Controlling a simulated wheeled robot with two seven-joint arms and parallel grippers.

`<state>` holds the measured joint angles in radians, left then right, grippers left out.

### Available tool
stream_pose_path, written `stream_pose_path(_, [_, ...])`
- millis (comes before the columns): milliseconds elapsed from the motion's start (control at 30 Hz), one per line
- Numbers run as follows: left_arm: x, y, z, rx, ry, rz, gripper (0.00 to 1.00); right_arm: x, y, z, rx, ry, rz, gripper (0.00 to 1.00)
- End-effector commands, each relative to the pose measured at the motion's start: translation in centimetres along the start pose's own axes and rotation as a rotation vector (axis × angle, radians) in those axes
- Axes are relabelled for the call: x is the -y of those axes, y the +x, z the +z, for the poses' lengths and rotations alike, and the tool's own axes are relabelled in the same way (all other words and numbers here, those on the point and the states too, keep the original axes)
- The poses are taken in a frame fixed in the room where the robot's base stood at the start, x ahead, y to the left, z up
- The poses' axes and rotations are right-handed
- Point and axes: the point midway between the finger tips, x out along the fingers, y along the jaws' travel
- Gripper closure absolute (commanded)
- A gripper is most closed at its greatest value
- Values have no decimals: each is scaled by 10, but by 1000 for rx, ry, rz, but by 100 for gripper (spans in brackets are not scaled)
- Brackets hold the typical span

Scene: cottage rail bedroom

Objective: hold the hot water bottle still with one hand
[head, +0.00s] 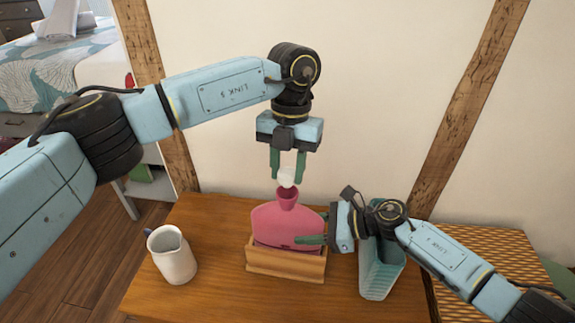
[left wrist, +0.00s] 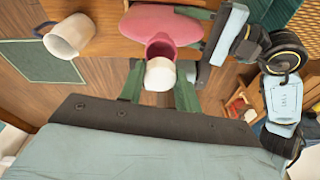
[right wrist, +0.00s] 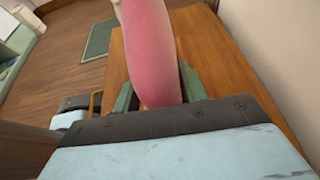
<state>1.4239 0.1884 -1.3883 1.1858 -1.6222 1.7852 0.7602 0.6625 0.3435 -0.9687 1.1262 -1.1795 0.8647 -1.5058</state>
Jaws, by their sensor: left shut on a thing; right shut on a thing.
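The pink hot water bottle (head: 285,224) stands upright in a wooden holder (head: 258,261) on the table, its neck pointing up. My right gripper (head: 310,240) is shut on the bottle's body from the right side. The right wrist view shows the pink body (right wrist: 152,60) between its green fingers. My left gripper (head: 287,170) is shut on a white stopper (head: 287,179), just above the bottle's neck. In the left wrist view the stopper (left wrist: 160,74) sits between the fingers and overlaps the open neck (left wrist: 161,46); whether they touch I cannot tell.
A white pitcher (head: 173,255) stands on the table left of the holder. A teal container (head: 381,275) stands to the right, close by my right arm. A woven-topped surface (head: 500,252) lies further right. The wall is behind the table (head: 215,285).

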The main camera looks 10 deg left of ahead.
Motion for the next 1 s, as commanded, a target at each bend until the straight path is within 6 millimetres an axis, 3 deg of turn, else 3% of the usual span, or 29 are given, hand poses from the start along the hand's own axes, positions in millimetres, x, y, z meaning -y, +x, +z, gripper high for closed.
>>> stream_pose_path(500, [0, 17, 3, -1, 1, 2, 88, 0, 0, 0, -1, 0, -1, 99])
stream_pose_path(1000, [0, 17, 3, 0, 1, 2, 88, 0, 0, 0, -1, 0, -1, 99])
